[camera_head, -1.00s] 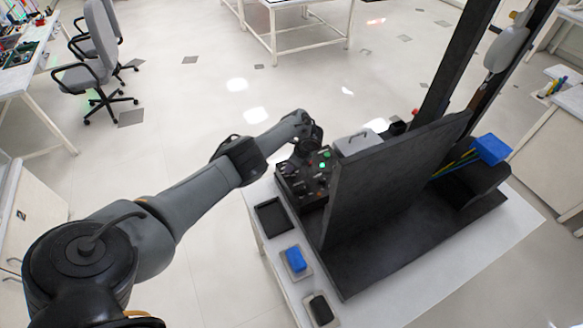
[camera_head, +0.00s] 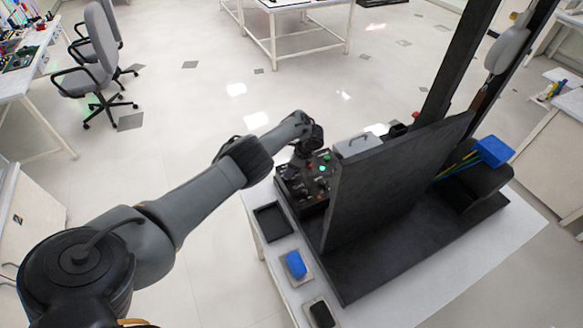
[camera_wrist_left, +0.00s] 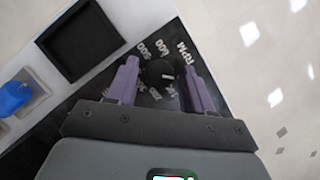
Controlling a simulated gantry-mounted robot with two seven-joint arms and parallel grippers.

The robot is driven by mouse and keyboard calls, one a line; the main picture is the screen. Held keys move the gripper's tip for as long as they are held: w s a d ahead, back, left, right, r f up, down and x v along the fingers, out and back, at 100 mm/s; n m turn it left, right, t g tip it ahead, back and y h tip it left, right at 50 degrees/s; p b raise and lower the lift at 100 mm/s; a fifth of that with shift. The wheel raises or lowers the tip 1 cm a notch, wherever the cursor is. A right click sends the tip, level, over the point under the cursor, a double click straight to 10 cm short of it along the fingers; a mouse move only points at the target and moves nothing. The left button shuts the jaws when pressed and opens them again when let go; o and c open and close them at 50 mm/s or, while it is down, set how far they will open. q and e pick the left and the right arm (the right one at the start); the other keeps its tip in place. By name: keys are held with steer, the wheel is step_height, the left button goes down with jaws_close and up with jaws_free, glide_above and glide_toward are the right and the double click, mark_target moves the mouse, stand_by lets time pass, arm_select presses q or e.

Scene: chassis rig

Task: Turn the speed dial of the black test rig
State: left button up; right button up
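The speed dial (camera_wrist_left: 160,73) is a round black knob with a white pointer mark, ringed by white numbers and the letters RPM in the left wrist view. The black test rig (camera_head: 375,200) stands on a white table, its control panel (camera_head: 308,186) at the near left side with a lit green button. My left gripper (camera_wrist_left: 160,66) has its two purple fingers on either side of the dial, with a visible gap at each side. In the head view my left gripper (camera_head: 300,158) is over the panel and hides part of it. My right gripper is not in view.
The rig's tall upright panel stands close right of the controls. Open floor lies to the left.

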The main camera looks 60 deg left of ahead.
arm_select(q)
steer(key=shift+o, duration=0.3)
steer(key=shift+r, duration=0.25)
steer(key=p+v, duration=0.3)
steer(key=v, duration=0.7)
steer(key=shift+r, duration=0.15)
